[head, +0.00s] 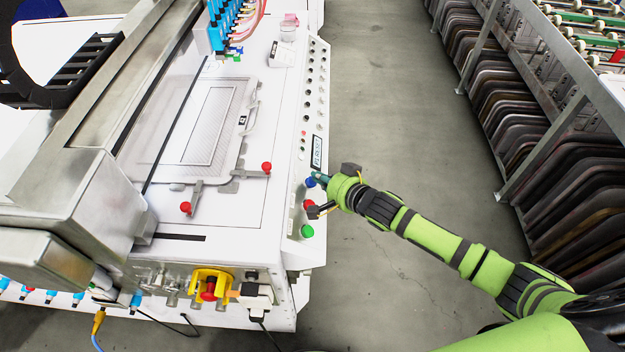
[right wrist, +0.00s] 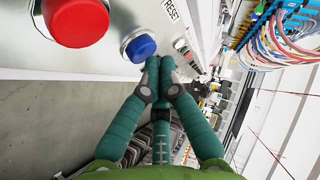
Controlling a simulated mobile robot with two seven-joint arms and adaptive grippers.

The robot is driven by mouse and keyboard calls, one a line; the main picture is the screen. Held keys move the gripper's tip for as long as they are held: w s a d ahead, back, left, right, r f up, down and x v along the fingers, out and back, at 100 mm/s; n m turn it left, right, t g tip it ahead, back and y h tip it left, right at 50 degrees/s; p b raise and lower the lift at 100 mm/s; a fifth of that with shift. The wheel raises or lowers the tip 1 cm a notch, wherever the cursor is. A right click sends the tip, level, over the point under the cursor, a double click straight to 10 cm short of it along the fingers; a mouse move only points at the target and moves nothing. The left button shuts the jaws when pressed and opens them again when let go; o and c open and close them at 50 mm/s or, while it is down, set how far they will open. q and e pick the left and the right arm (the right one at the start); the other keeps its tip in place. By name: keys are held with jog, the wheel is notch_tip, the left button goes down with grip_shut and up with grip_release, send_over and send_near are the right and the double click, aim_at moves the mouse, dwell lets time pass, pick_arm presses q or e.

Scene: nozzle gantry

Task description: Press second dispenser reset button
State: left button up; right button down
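The control panel (head: 314,150) runs along the right edge of the white machine, with a column of small buttons. A blue button (head: 310,182) sits near its front end; in the right wrist view the blue button (right wrist: 140,47) has a silver collar, with a RESET label (right wrist: 172,10) close by. My right gripper (head: 321,179) is at the panel beside the blue button. In the right wrist view its green fingertips (right wrist: 159,66) are together and empty, close to the button's collar; I cannot tell if they touch. Which button is the second dispenser's is unclear. My left gripper is not in view.
A red button (head: 308,204) and a green button (head: 307,231) sit in front of the blue one. Red-knobbed clamps (head: 266,167) stand on the machine bed. A rack of dark curved panels (head: 560,150) stands at right, with clear grey floor between.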

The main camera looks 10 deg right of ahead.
jog(key=shift+a+f, duration=0.25)
jog(key=shift+f, duration=0.15)
dwell(0.6)
jog(key=shift+r, duration=0.1)
jog(key=shift+s+d+r+p, duration=0.1)
jog(key=shift+d+r+p, duration=0.4)
jog(key=shift+r+p, duration=0.2)
jog(key=shift+d+r+p, duration=0.25)
jog(key=shift+r+p, duration=0.15)
jog(key=shift+p, duration=0.15)
jog(key=d+r+p, duration=0.1)
jog(key=p, duration=0.1)
jog(key=d+r+p, duration=0.1)
jog(key=r, duration=0.1)
jog(key=shift+s+d+r+p, duration=0.1)
jog(key=shift+s+d+p, duration=0.05)
jog(key=shift+s+p, duration=0.2)
